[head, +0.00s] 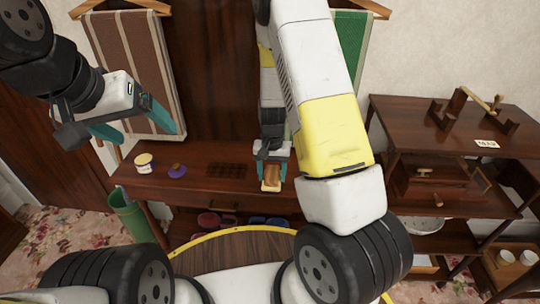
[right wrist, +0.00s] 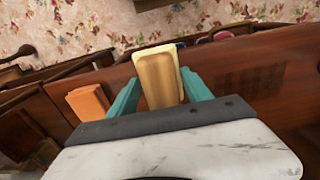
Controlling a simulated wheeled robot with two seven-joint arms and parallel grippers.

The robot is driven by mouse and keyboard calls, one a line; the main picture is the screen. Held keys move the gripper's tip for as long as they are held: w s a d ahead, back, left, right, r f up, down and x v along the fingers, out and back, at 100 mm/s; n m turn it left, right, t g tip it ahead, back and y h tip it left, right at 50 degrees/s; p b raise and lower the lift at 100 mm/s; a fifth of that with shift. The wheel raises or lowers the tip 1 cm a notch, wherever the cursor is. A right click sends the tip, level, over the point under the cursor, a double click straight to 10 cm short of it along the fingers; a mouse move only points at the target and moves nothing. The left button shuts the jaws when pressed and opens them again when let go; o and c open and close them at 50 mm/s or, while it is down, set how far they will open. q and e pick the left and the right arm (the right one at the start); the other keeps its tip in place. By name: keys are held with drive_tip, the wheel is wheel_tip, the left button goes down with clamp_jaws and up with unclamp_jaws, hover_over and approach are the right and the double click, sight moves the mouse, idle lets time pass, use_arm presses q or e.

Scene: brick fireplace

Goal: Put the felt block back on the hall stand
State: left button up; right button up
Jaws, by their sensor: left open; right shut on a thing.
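The felt block (head: 271,184), tan-brown with a cream layer, is held between the teal fingers of my right gripper (head: 271,172). In the right wrist view the felt block (right wrist: 160,78) sticks out past the fingers, cream edge along its top and side. It is over the shelf of the dark wooden hall stand (head: 210,200), near its front edge; I cannot tell if it touches. My left gripper (head: 146,134) is open and empty, above the left end of that shelf, before a striped hanging cloth.
The shelf carries a cream tub (head: 143,163), a purple item (head: 177,171) and a dark grid patch (head: 228,171). An orange block (right wrist: 88,102) lies beside the right gripper. A green bin (head: 130,215) stands left, a shelf unit (head: 440,160) right, a round yellow-rimmed table (head: 240,232) in front.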

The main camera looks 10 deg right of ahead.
drive_tip(key=w+d, duration=0.1)
drive_tip(key=w, duration=0.2)
drive_tip(key=w+d, duration=0.1)
drive_tip(key=w, duration=0.1)
drive_tip(key=shift+d+f, duration=0.3)
drive_tip(key=shift+d, duration=0.05)
drive_tip(key=shift+f, duration=1.7)
drive_tip(key=shift+f, duration=0.15)
drive_tip(key=o, duration=1.2)
wheel_tip(320, 180, up, 12)
wheel_tip(320, 180, up, 24)
drive_tip(key=r+n+t+y, duration=0.1)
drive_tip(key=n+t+y, duration=0.2)
drive_tip(key=t, duration=0.1)
hover_over(276, 171)
drive_tip(key=s+a, duration=0.1)
drive_tip(key=s, duration=1.3)
drive_tip(key=s+r+t, duration=0.1)
drive_tip(key=s, duration=0.2)
drive_tip(key=s+r+t, duration=0.1)
drive_tip(key=s, duration=0.1)
drive_tip(key=shift+s+n+h, duration=0.3)
drive_tip(key=shift+n+h, duration=0.1)
